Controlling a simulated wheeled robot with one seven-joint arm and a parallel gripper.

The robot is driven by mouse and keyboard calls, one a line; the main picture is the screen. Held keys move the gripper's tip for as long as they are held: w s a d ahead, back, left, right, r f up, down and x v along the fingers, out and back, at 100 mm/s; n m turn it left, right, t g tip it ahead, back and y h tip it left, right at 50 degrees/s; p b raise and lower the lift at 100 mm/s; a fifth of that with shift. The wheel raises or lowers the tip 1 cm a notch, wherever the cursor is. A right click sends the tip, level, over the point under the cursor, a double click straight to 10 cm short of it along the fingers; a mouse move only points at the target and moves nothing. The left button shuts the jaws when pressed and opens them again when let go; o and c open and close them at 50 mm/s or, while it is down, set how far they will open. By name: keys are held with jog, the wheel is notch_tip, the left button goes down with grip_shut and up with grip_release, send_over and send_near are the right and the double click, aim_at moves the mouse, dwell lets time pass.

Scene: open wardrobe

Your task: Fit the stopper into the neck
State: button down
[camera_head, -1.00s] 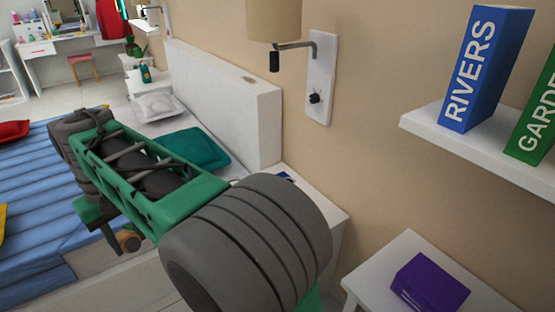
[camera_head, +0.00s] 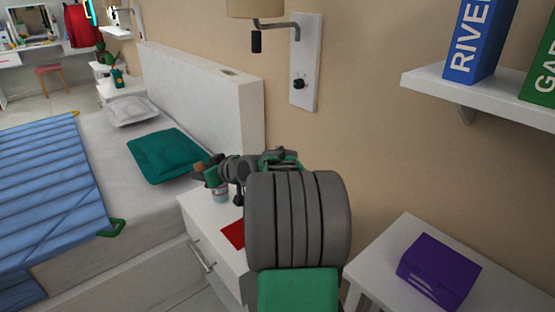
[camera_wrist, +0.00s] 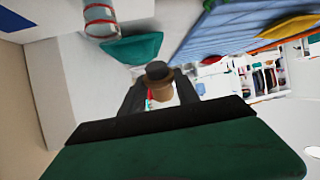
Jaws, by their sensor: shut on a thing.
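The brown stopper (camera_wrist: 160,86), with a darker disc at its end, sits between the dark fingers of my gripper (camera_wrist: 160,92) in the wrist view. My gripper is shut on it. In the head view my gripper (camera_head: 205,172) is small and partly hidden by my arm, with the brown stopper (camera_head: 199,167) at its tip. A clear vessel (camera_head: 221,196) stands on the white nightstand (camera_head: 203,222), just below my gripper. In the wrist view a clear vessel with red bands (camera_wrist: 100,18) is at the upper left, apart from the stopper. Its neck opening is not clear to me.
A red flat item (camera_head: 233,235) lies on the nightstand beside my arm. The bed with a teal pillow (camera_head: 168,155) is at the left. A wall lamp (camera_head: 305,65) and shelf (camera_head: 490,95) are above. A purple box (camera_head: 438,270) is on a white table at right.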

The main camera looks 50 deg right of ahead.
jog(key=s+d+r+m+t+h+b, duration=0.2)
jog(key=s+d+h, duration=0.2)
jog(key=d, duration=0.6)
jog(key=s+d+r+m+t+h+b, duration=0.2)
jog(key=s+d+m+t+h, duration=0.1)
jog(key=s+d, duration=0.4)
jog(key=d+h, duration=0.1)
jog(key=d, duration=0.1)
jog(key=shift+d+r+t, duration=0.2)
jog(key=shift+d+t, duration=0.1)
jog(key=shift+d, duration=0.05)
jog(key=shift+f+b, duration=0.1)
jog(key=shift+b, duration=0.25)
notch_tip(320, 180, down, 6)
jog(key=b, duration=0.7)
jog(key=shift+s+b, duration=0.1)
jog(key=shift+b, duration=0.95)
